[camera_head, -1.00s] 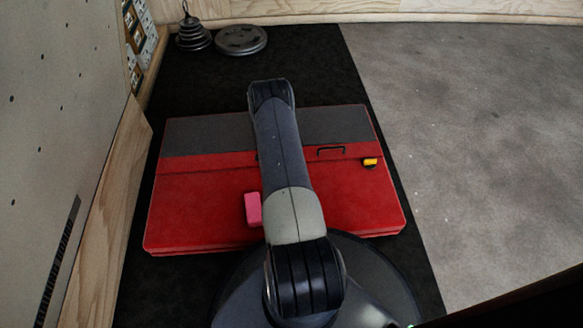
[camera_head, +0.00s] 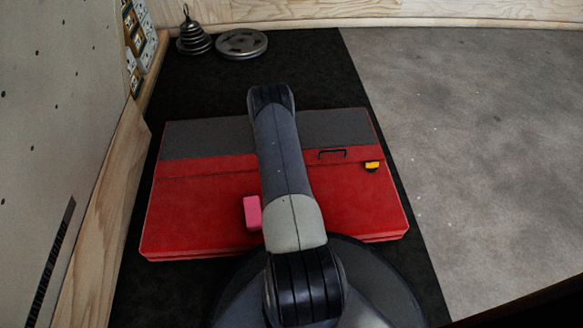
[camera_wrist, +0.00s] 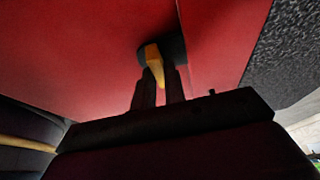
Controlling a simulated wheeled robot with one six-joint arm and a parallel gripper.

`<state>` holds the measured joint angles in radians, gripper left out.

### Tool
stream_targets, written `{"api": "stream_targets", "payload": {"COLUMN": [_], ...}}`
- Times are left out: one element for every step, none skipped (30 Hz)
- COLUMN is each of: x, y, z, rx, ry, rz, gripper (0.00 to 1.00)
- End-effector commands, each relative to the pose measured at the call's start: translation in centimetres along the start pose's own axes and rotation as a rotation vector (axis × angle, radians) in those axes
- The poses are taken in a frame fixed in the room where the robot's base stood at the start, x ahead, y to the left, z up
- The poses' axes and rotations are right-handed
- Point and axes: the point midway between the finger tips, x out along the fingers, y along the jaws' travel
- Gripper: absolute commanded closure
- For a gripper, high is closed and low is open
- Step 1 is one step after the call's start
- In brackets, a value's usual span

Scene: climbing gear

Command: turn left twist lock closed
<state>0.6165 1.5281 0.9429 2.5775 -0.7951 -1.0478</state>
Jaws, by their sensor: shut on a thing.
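The left twist lock shows in the wrist view as a yellow lever (camera_wrist: 153,60) on a black base (camera_wrist: 175,46), set on a red surface. My gripper (camera_wrist: 160,86) has its two dark fingers on either side of the lever's end, shut on it. In the head view my own arm hides this lock and my gripper. Another twist lock (camera_head: 372,166), yellow and black, shows at the right of the red and grey crash pad (camera_head: 200,215).
A pink block (camera_head: 252,212) lies on the pad left of my arm. A black handle (camera_head: 332,153) sits right of my arm. Weight plates (camera_head: 241,43) and stacked weights (camera_head: 193,38) are at the back left. Grey floor (camera_head: 470,140) on the right is clear.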

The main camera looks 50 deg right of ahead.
Motion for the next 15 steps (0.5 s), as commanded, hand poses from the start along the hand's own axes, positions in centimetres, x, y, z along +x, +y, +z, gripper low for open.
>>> {"api": "stream_targets", "payload": {"x": [0.00,0.00,0.00,0.00,0.01,0.01,0.01,0.01,0.01,0.01,0.01,0.01,0.01,0.01,0.01], "y": [0.11,0.11,0.11,0.11,0.12,0.11,0.10,0.09,0.08,0.07,0.06,0.05,0.05,0.04,0.04], "z": [0.36,0.36,0.36,0.36,0.35,0.32,0.29,0.26,0.23,0.21,0.19,0.17,0.15,0.14,0.12], "rx": [0.000,0.000,0.000,0.001,0.001,0.000,0.000,0.000,0.000,0.000,0.000,0.000,0.000,0.000,0.000], "ry": [-0.005,-0.005,-0.005,-0.005,-0.005,-0.004,-0.004,-0.003,-0.003,-0.003,-0.003,-0.002,-0.002,-0.002,-0.002], "rz": [0.001,0.001,0.001,0.001,0.001,0.001,0.001,0.001,0.001,0.001,0.000,0.000,0.000,0.000,0.000], "gripper": [1.00,1.00,1.00,0.86,0.83,0.80,0.78,0.75,0.72,0.70,0.67,0.66,0.66,0.66,0.66]}}
